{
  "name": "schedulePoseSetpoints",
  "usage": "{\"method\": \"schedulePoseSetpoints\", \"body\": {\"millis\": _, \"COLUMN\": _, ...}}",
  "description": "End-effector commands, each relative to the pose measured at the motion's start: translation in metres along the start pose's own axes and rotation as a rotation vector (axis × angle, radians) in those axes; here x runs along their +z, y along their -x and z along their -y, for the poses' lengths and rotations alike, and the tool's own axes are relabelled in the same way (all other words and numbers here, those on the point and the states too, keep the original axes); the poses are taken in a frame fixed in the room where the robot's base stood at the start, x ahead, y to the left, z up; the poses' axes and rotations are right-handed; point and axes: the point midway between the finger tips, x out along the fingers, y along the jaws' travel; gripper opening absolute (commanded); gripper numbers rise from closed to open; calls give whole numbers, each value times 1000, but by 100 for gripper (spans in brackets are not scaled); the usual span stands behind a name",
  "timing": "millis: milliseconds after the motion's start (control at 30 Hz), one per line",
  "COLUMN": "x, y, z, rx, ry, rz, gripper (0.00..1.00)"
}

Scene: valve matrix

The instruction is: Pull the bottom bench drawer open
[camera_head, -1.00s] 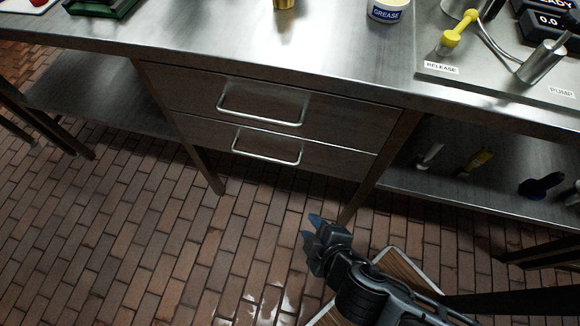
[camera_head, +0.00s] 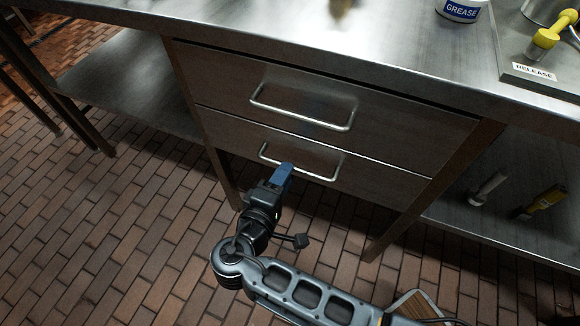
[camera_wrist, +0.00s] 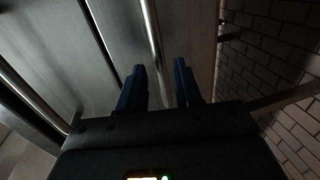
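The bottom drawer (camera_head: 365,183) of the bench is shut, its front flush below the top drawer (camera_head: 395,125). Its metal bar handle (camera_head: 325,178) runs across the front; it also shows in the wrist view (camera_wrist: 152,35). My gripper (camera_head: 285,170) is at the left part of this handle, its blue fingers overlapping the bar in the head view. In the wrist view my gripper (camera_wrist: 160,72) is open, with a gap between its two blue fingers. The bar lines up with that gap; I cannot tell whether either finger touches it.
The top drawer's handle (camera_head: 300,115) is just above my gripper. Bench legs (camera_head: 220,180) flank the drawers. A lower shelf (camera_head: 470,220) at right holds a few items. A grease tub (camera_head: 462,10) stands on the bench top. The brick floor in front is largely clear.

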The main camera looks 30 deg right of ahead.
Motion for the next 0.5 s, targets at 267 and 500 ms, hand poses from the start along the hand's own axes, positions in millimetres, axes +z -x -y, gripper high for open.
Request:
{"method": "schedulePoseSetpoints", "body": {"millis": 267, "x": 0, "y": -35, "z": 0, "rx": -1, "ry": -1, "rz": 1, "gripper": 34}}
{"method": "schedulePoseSetpoints", "body": {"millis": 500, "x": 0, "y": -41, "z": 0, "rx": -2, "ry": -1, "rz": -1, "gripper": 34}}
